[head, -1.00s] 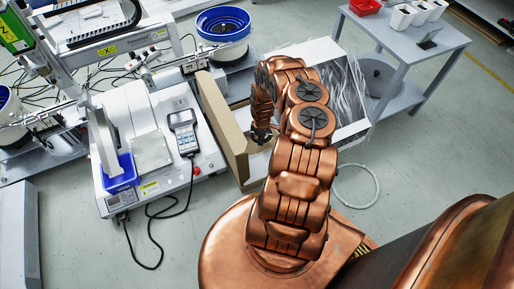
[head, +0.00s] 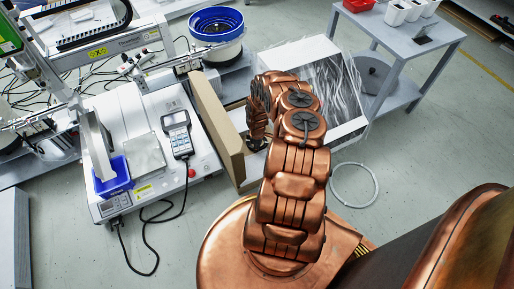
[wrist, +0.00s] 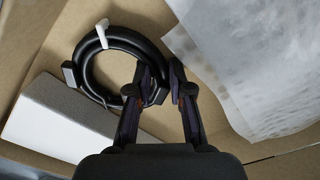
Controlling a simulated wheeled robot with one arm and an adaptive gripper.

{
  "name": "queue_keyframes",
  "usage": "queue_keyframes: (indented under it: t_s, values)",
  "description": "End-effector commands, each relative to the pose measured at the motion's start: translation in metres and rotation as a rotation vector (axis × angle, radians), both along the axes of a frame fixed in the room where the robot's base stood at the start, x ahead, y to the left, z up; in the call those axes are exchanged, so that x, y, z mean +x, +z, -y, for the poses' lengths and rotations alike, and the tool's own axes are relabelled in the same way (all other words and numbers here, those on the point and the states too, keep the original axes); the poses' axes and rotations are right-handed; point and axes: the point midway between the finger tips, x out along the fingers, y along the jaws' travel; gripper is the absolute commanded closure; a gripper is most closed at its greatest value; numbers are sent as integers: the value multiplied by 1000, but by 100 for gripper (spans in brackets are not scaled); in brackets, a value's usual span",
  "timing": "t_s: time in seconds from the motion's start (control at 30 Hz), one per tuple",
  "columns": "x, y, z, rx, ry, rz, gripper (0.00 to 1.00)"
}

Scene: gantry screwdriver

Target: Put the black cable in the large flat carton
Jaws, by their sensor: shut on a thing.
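The black cable (wrist: 86,57) is a coil bound with a white tie, seen in the wrist view. My gripper (wrist: 158,76) is shut on the right side of the coil, with one finger on each side of the strand. Brown cardboard of the large flat carton (wrist: 148,14) shows behind the cable. I cannot tell whether the coil touches the carton floor. In the head view the carton's brown side (head: 214,122) stands left of my gripper (head: 256,143). My arm hides part of the carton there, and the cable cannot be made out.
In the wrist view, a white block (wrist: 52,122) lies below left of the coil, and translucent wrapping (wrist: 255,60) covers the right. A white machine with a handheld controller (head: 177,134) stands left of the carton. A grey table (head: 400,42) stands at the back right.

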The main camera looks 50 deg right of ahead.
Motion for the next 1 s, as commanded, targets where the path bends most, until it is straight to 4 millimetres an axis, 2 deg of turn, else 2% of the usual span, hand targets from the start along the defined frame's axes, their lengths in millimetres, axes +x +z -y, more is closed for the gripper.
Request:
queue_keyframes:
  t_s: [0.03, 0.27, 0.67, 0.87, 1.0]
  values:
    - [0, -1, 0, 0, 0, 0, 79]
    - [0, -1, 0, 0, 0, 0, 55]
    - [0, 5, 0, 0, 0, 0, 55]
    - [0, 32, 0, -1, 0, 0, 55]
    - [-1, 59, 1, -1, 1, -2, 55]
